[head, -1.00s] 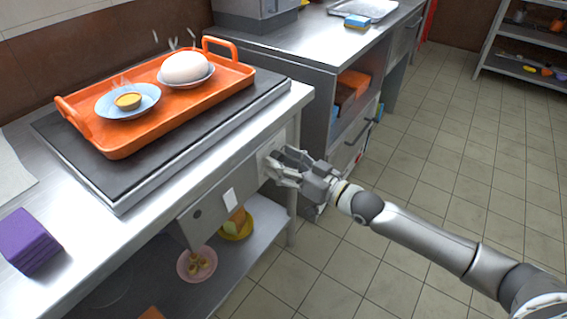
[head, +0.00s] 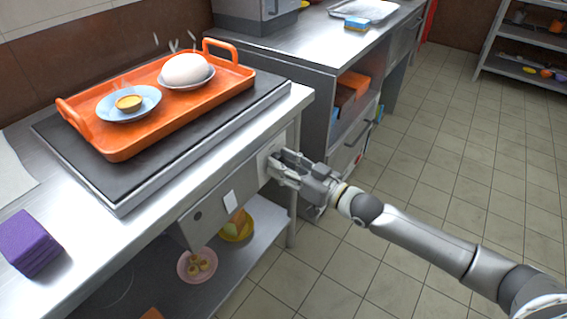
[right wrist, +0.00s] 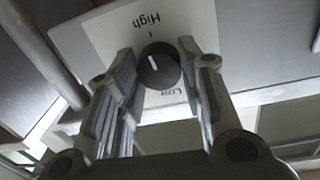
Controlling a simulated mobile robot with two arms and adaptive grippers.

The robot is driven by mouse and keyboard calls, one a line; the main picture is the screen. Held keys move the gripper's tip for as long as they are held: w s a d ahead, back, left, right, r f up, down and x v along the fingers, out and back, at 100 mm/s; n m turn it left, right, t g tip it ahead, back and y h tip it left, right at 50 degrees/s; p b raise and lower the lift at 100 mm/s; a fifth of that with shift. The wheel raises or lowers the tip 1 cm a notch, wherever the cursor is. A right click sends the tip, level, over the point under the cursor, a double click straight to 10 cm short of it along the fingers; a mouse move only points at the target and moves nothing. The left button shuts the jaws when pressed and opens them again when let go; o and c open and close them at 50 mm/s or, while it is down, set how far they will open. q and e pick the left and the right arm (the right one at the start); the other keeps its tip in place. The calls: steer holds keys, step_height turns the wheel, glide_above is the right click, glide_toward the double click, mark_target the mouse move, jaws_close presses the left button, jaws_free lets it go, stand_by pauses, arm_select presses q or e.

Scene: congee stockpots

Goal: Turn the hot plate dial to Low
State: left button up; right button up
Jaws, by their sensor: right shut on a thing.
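The hot plate dial (right wrist: 158,70) is a round black knob with a white mark, on a pale panel in the right wrist view. "High" is printed above it in that view and "Low" below it. The white mark sits on the upper left of the knob, toward "High". My right gripper (head: 274,168) is at the hot plate's front panel, and in the right wrist view its fingers (right wrist: 158,63) are shut on the dial, one on each side. In the head view the gripper hides the dial. The hot plate (head: 120,200) has a dark top. My left gripper is not in view.
An orange tray (head: 125,150) with dishes and a white bun (head: 186,69) stands on the hot plate. A purple block (head: 30,242) lies at the counter's left. A lower shelf holds a pink plate (head: 186,271) and a yellow bowl (head: 240,233). The tiled floor at right is clear.

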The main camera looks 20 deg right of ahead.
arm_select(q)
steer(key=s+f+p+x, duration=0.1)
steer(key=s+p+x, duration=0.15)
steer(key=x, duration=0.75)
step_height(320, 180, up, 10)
steer(key=b, duration=0.3)
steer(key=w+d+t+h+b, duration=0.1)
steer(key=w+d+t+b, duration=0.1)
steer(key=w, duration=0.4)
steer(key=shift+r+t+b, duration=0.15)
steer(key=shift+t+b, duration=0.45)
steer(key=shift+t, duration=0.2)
arm_select(e)
steer(key=shift+d+f+m+g+y, duration=0.1)
steer(key=shift+m+g+y, duration=0.2)
steer(key=shift+m, duration=5.6)
steer(key=shift+a+f+m+g+y, duration=0.1)
steer(key=shift+m+g+y, duration=0.2)
steer(key=shift+m, duration=5.6)
steer(key=shift+d+f+m+g+y, duration=0.15)
steer(key=shift+m+y, duration=0.25)
steer(key=shift+m, duration=5.5)
